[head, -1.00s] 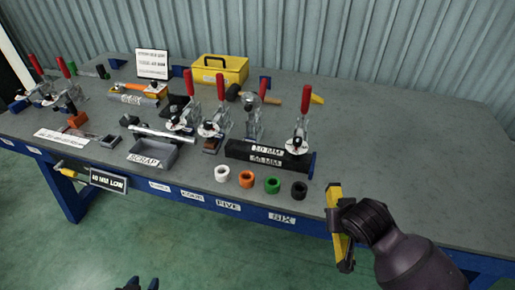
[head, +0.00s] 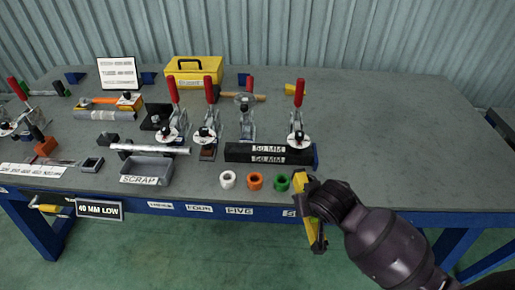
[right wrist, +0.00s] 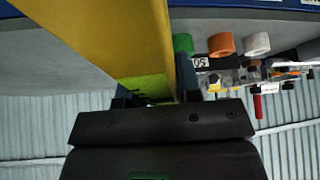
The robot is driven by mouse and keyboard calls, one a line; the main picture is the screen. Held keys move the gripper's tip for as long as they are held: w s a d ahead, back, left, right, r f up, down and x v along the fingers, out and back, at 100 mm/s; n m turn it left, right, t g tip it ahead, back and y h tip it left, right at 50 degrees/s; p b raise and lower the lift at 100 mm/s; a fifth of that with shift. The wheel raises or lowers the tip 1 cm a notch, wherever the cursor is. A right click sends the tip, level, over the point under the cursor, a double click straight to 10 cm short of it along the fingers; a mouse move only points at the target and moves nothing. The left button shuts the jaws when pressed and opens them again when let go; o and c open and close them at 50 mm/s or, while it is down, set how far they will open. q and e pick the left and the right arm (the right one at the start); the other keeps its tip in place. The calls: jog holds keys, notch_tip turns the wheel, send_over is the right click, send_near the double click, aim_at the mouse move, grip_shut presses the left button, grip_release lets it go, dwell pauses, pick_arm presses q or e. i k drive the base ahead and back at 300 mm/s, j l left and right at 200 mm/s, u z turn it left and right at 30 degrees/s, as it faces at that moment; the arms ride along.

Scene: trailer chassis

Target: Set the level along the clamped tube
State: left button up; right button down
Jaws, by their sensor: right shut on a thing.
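My right gripper (head: 318,200) is shut on a yellow level (head: 312,222), held in front of the table's front edge. In the right wrist view the level (right wrist: 110,40) runs large from the upper left down to between the fingers (right wrist: 150,98). A silver tube (head: 150,149) lies behind the scrap bin, its right end close to a red-handled toggle clamp (head: 173,125). A black bar labelled 50 MM (head: 262,149) lies beneath other clamps to the right. I cannot tell which piece is the clamped tube. The level is apart from both. My left gripper is out of view.
White, orange and green rings (head: 255,182) line the front edge beside my gripper. A grey scrap bin (head: 146,171), more red-handled clamps (head: 298,120) and a yellow toolbox (head: 194,70) occupy the table. The table's right side (head: 400,130) is clear.

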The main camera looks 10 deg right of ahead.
aim_at(254, 148)
jog(key=j, duration=0.35)
jog(key=i+j, duration=0.1)
jog(key=j, duration=0.3)
jog(key=i+j, duration=0.4)
jog(key=i, duration=0.2)
